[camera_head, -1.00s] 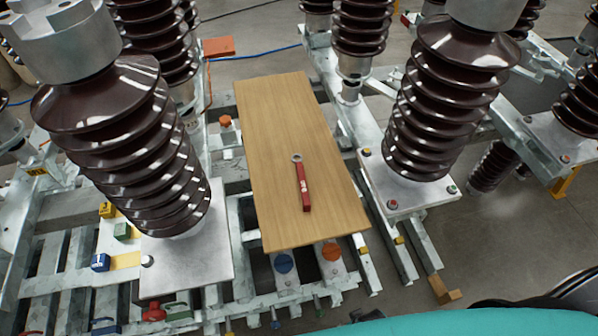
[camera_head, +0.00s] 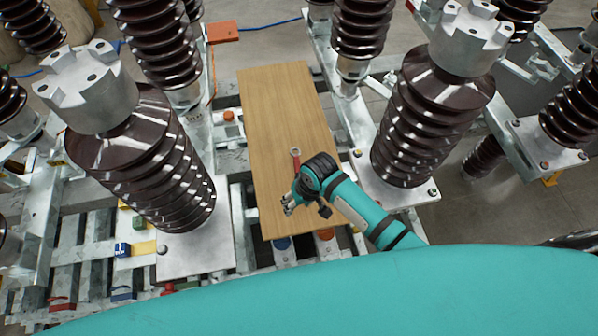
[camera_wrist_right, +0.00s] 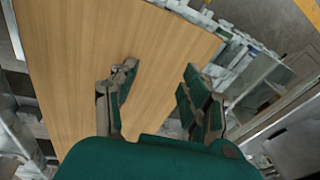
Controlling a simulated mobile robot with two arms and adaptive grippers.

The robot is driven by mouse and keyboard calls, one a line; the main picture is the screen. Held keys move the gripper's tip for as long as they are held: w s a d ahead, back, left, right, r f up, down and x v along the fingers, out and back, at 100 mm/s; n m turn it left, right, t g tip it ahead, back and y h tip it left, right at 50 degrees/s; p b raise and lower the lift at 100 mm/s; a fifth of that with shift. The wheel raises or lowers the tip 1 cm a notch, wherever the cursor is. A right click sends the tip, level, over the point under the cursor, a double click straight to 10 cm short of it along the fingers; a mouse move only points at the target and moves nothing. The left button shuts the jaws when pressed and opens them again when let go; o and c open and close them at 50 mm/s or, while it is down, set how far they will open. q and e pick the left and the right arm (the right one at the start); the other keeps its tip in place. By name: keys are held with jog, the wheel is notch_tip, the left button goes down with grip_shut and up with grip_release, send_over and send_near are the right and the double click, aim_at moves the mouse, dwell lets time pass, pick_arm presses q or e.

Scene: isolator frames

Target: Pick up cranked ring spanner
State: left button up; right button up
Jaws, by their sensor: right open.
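The cranked ring spanner (camera_head: 295,153) lies on the wooden board (camera_head: 270,100). My right gripper (camera_head: 288,206) is over the near half of the board, just left of and nearer than the ring end. In the right wrist view the gripper (camera_wrist_right: 155,82) has its fingers spread apart with nothing between them, above the bare board (camera_wrist_right: 80,50). I cannot make out the spanner in that view. My left gripper is not in view.
Tall brown ribbed insulators (camera_head: 145,160) stand left of the board, and another (camera_head: 435,115) stands to its right. Metal frame rails run beneath. An orange block (camera_head: 223,31) lies beyond the far left corner. The far half of the board is clear.

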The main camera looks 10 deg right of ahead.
jog(key=w+r+h+p, duration=0.1)
jog(key=w+r+p, duration=0.1)
jog(key=w+r, duration=0.35)
notch_tip(320, 180, up, 5)
jog(key=m+g+h, duration=0.1)
jog(key=m, duration=0.1)
send_over(298, 168)
jog(key=s, duration=0.3)
jog(key=f+b, duration=1.1)
jog(key=b, duration=0.2)
jog(key=shift+w+a+f, duration=0.2)
jog(key=shift+a+f, duration=0.15)
jog(key=shift+f, duration=0.05)
jog(key=f+b, duration=0.5)
jog(key=b, duration=0.2)
jog(key=shift+d+f, duration=0.15)
jog(key=shift+d, duration=0.05)
jog(key=shift+s, duration=0.1)
grip_shut()
